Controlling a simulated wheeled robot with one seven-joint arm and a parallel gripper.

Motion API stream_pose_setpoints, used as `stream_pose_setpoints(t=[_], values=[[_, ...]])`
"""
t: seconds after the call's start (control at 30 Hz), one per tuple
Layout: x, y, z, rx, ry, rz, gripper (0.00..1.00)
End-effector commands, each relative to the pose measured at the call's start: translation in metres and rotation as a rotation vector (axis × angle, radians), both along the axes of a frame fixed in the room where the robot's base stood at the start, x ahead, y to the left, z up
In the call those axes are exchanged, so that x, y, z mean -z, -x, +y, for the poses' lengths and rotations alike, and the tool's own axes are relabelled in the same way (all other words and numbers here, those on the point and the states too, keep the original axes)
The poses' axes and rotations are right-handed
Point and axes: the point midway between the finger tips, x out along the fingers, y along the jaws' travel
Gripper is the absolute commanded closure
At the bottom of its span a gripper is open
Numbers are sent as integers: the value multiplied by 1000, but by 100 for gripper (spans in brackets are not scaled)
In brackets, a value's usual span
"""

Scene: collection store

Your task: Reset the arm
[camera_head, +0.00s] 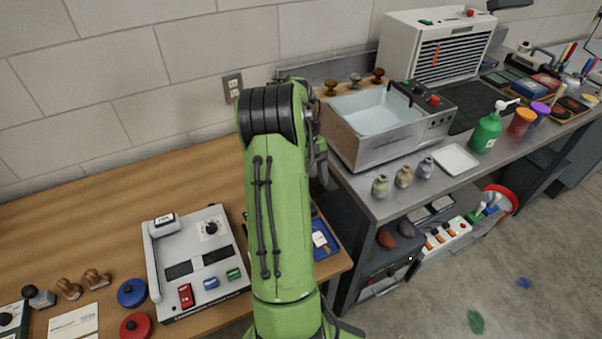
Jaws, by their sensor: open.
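My green arm rises from the bottom middle to a black-banded joint and stands in front of the gap between a wooden table (130,205) and a grey workbench (375,205). Small grey and dark parts of my arm show just right of that joint. No held object is visible.
On the table are a grey device (195,262), a blue round item (131,292) and a red one (136,326). The bench holds a water basin (385,115), three small vases (403,176), a white tray (456,158) and a green pump bottle (487,130).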

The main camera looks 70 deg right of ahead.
Motion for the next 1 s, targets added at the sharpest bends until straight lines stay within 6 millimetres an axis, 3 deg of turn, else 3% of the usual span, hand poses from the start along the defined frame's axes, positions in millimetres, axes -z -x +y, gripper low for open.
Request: stream_pose_setpoints(t=[0.37, 0.5, 0.57, 0.7, 0.77, 0.9, 1.0], values=[[0, 0, 0, 0, 0, 0, 33], [-22, -22, 16, -38, 36, -34, 33], [-43, -44, 37, -79, 73, -71, 33], [-95, -88, 106, -194, 162, -187, 33], [-114, -100, 139, -244, 192, -240, 33], [-148, -108, 216, -361, 251, -374, 33], [-164, -100, 268, -445, 277, -474, 33]])
